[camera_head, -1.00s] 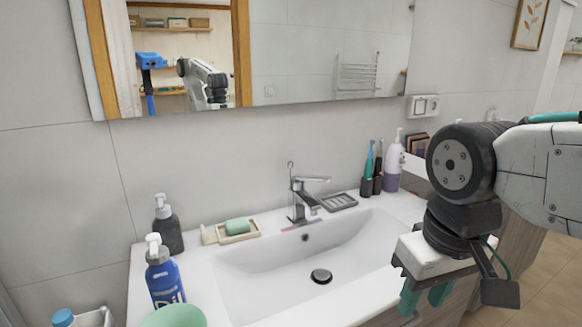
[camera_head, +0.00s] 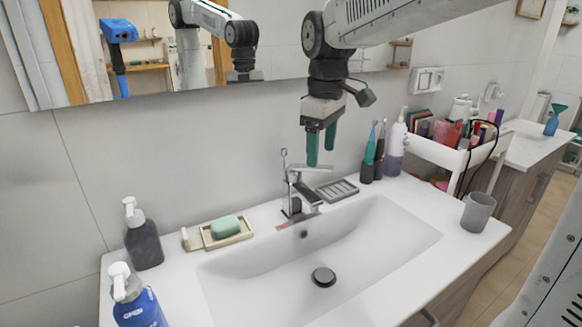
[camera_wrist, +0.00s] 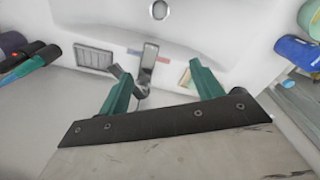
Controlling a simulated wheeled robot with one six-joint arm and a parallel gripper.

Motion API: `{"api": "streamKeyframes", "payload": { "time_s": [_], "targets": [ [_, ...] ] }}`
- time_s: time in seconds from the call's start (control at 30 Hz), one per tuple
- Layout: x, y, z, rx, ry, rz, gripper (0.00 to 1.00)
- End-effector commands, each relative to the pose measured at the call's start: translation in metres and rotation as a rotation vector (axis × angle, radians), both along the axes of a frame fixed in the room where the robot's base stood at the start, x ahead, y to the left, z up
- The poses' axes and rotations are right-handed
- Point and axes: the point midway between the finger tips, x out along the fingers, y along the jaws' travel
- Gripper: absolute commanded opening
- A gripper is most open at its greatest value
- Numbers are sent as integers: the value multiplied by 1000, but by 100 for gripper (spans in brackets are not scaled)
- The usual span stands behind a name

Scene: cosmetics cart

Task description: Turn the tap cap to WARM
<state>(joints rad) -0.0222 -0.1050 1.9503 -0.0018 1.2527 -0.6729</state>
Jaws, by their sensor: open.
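The chrome tap (camera_head: 296,190) stands at the back of the white basin, with its lever cap (camera_head: 312,168) on top pointing right in the head view. A small red and blue strip (camera_head: 298,221) lies at its base. The tap (camera_wrist: 148,65) also shows in the wrist view, between and beyond my fingers, with the red and blue strip (camera_wrist: 143,52) beside it. My gripper (camera_head: 320,158) is open and empty, pointing down above and slightly behind the lever. In the wrist view its two green fingers (camera_wrist: 160,85) are wide apart. Contact with the lever cannot be told.
A soap dish (camera_head: 230,241) with green soap sits left of the tap. A grey ridged tray (camera_head: 337,189) and toothbrush holder (camera_head: 371,170) stand right. Two pump bottles are at the left, a grey cup (camera_head: 478,212) at the right. The mirror (camera_head: 270,40) is close behind my arm.

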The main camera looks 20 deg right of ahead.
Motion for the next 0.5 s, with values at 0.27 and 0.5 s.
{"api": "streamKeyframes", "payload": {
  "time_s": [0.27,0.5],
  "targets": [
    [113,12,-27,-7,36,300,66],
    [142,16,-43,-8,43,391,66]
  ]
}}
